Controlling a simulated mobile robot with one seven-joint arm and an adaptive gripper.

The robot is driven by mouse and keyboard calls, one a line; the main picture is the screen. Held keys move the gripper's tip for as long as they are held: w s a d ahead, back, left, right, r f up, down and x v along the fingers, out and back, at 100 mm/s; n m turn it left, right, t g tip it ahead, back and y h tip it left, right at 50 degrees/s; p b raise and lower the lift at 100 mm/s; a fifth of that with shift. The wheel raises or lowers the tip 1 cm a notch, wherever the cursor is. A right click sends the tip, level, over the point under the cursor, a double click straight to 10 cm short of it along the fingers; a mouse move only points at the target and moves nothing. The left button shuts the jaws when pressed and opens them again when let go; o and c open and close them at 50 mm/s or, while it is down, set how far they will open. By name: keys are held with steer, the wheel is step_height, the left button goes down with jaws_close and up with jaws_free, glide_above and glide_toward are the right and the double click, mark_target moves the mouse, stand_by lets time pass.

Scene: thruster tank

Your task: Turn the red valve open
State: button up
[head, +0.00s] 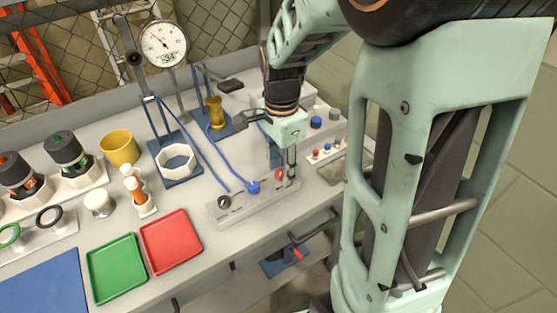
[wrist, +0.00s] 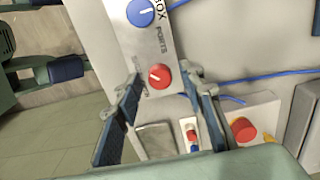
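The red valve (head: 280,175) is a small round knob at the right end of a pale ports box (head: 236,203) on the bench. In the wrist view the red valve (wrist: 160,77) carries a short white mark on its face. My gripper (head: 287,165) points down at that end of the box. In the wrist view my gripper (wrist: 162,74) is open, with one finger on each side of the red valve. Gaps show between the knob and both fingers, and I see no contact. Whether the fingertips are level with the knob or above it is unclear.
A blue knob (wrist: 140,12) and a black knob (head: 223,202) sit on the same box. Blue hoses (head: 207,160) run nearby. Another box with a larger red button (wrist: 245,129) stands close to my gripper. Green (head: 117,268) and red (head: 171,242) trays lie left.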

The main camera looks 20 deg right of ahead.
jaws_close()
steer(key=shift+n, duration=0.3)
steer(key=n, duration=0.3)
steer(key=shift+n, duration=0.3)
steer(key=n+p, duration=0.1)
steer(key=n, duration=0.3)
steer(key=shift+n, duration=0.3)
steer(key=n, duration=0.4)
steer(key=n+p, duration=0.1)
steer(key=n, duration=0.4)
